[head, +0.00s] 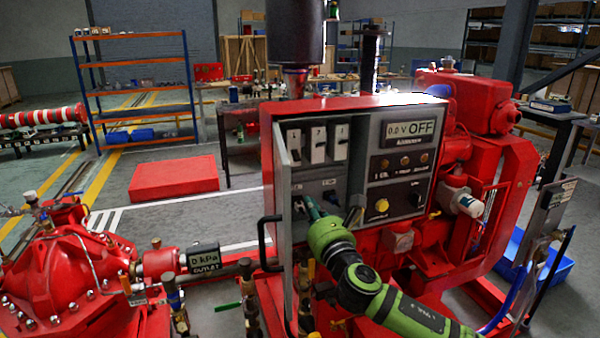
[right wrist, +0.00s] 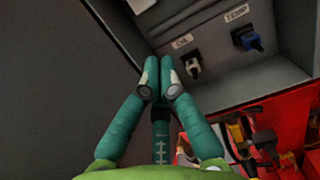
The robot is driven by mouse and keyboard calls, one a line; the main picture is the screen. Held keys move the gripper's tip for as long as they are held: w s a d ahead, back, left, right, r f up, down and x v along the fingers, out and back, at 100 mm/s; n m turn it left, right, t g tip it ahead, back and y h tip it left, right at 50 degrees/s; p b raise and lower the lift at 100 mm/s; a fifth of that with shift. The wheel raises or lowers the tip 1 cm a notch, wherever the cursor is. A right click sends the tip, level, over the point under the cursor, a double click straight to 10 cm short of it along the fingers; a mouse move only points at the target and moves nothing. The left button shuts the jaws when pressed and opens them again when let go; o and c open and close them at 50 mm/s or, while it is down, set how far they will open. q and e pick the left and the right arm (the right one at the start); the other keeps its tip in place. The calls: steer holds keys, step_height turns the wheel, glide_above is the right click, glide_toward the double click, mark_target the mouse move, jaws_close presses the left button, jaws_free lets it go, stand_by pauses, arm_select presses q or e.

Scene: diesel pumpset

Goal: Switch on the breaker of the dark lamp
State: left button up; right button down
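An open grey cabinet (head: 362,150) on the red pumpset holds a row of three white breakers (head: 318,143) in its upper left part. Right of them is a control panel with a display reading "0.0 V OFF" and a row of three small lamps (head: 405,161); I cannot tell which lamp is dark. My right gripper (head: 308,205) is in the lower part of the cabinet, below the breakers. In the right wrist view its green fingertips (right wrist: 160,82) are together with nothing visible between them. My left gripper is not in view.
Below the breakers are a white plug (right wrist: 191,67) marked OIL and a blue plug (right wrist: 247,40) marked TEMP, close to the fingers. The cabinet's side wall and a black handle (head: 265,245) stand left of the gripper. A yellow knob (head: 381,206) is on the panel.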

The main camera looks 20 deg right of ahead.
mark_target(295, 164)
steer(key=w+r+p, duration=0.2)
steer(key=w, duration=0.8)
steer(key=s+r+p, duration=0.2)
steer(key=r, duration=0.1)
steer(key=shift+a+p, duration=0.15)
steer(key=shift+p, duration=0.15)
steer(key=shift+s+r, duration=0.1)
steer(key=shift+s+r+p, duration=0.1)
steer(key=shift+p, duration=0.25)
